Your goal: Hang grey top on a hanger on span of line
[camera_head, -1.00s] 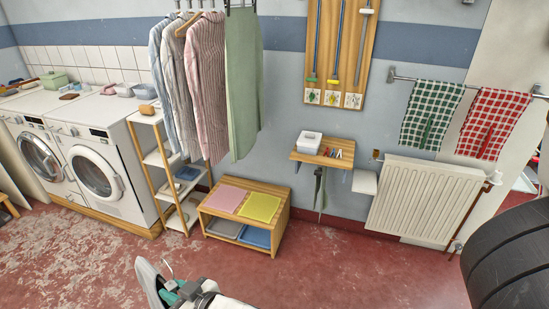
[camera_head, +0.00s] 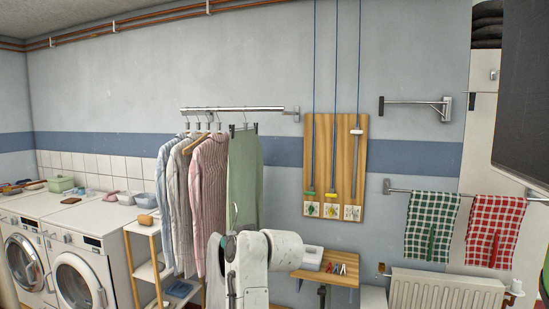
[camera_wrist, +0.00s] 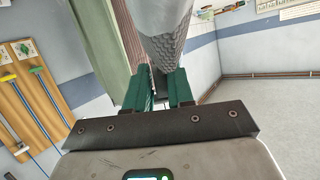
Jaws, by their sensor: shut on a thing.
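My gripper (camera_wrist: 160,88) shows in the wrist view with its two dark green fingers close together. It is shut on the hanger of the grey top (camera_wrist: 168,30), a grey knitted piece just beyond the fingertips. In the head view my arm hides the gripper's jaws. A thin hanger hook (camera_head: 235,213) stands up behind my arm, below the rail and in front of the green garment. A grey patch (camera_head: 214,270) beside the arm seems to be the top. A thin line (camera_head: 484,93) shows at the far right, partly cut off by a dark panel.
A metal wall rail (camera_head: 235,109) holds several hanging garments, with a green one (camera_head: 244,175) at its right end. A short empty wall bar (camera_head: 412,101) is right of the wooden board (camera_head: 335,170). Checked towels (camera_head: 431,227) hang lower right. A small wall shelf (camera_head: 330,275) stands near my arm.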

